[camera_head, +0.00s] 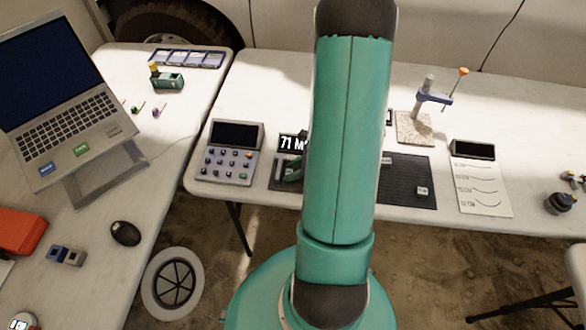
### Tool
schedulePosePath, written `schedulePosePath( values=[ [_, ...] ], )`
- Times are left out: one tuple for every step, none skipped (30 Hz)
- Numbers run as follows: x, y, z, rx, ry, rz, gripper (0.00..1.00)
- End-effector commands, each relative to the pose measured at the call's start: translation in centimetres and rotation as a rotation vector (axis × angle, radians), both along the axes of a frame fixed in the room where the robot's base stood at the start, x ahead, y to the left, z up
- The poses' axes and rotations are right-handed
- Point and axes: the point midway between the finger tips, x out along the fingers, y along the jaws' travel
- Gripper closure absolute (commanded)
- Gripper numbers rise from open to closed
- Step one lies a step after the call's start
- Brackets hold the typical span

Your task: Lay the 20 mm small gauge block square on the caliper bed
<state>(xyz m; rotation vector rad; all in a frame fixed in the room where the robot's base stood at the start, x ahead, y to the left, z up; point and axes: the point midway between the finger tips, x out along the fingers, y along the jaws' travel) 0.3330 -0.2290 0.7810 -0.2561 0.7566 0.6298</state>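My teal arm stands in the middle of the picture and covers the centre of the far table; my gripper does not show. A dark mat (408,172) lies right of the arm. A small pale block (422,190) with a dark mark sits on its right part; its marking is too small to read. Another pale block (386,160) shows at the arm's right edge. Left of the arm is a dark device (279,184) with a green part, perhaps the caliper bed, partly hidden. Behind it a display (290,142) reads "71 M", cut off by the arm.
A keypad unit (231,152) stands left of the display. A stand with a blue clamp (433,98), a paper sheet (481,187) and a dark round object (558,203) are to the right. A laptop (62,105) and a mouse (125,233) occupy the left table (185,135).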

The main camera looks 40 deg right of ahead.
Motion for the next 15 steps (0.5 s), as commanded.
schedulePosePath(
  values=[
    [0.0, 0.0, 0.0, -0.001, 0.0, 0.001, 0.58],
    [0.1, 0.0, 0.0, -0.001, 0.0, 0.001, 0.58],
    [0.1, 0.0, 0.0, -0.001, 0.0, 0.001, 0.58],
    [0.1, 0.0, 0.0, -0.001, 0.0, 0.001, 0.58],
    [0.1, 0.0, 0.0, -0.001, 0.0, 0.001, 0.58],
    [0.1, 0.0, 0.0, -0.001, 0.0, 0.001, 0.58],
    [0.1, 0.0, 0.0, -0.001, 0.0, 0.001, 0.58],
    [0.1, 0.0, 0.0, -0.001, 0.0, 0.001, 0.58],
    [0.1, 0.0, 0.0, -0.001, 0.0, 0.001, 0.58],
    [0.1, 0.0, 0.1, -0.001, 0.0, 0.001, 0.58],
    [0.1, 0.0, 0.2, -0.001, 0.0, 0.001, 0.58],
    [0.1, 0.0, 0.4, -0.001, -0.001, 0.001, 0.58],
    [0.0, -0.2, 0.6, -0.001, -0.001, 0.0, 0.58],
    [-0.2, -0.3, 0.8, -0.001, -0.001, -0.001, 0.58],
    [-0.5, -0.6, 1.1, -0.002, -0.002, -0.001, 0.58]
  ],
)
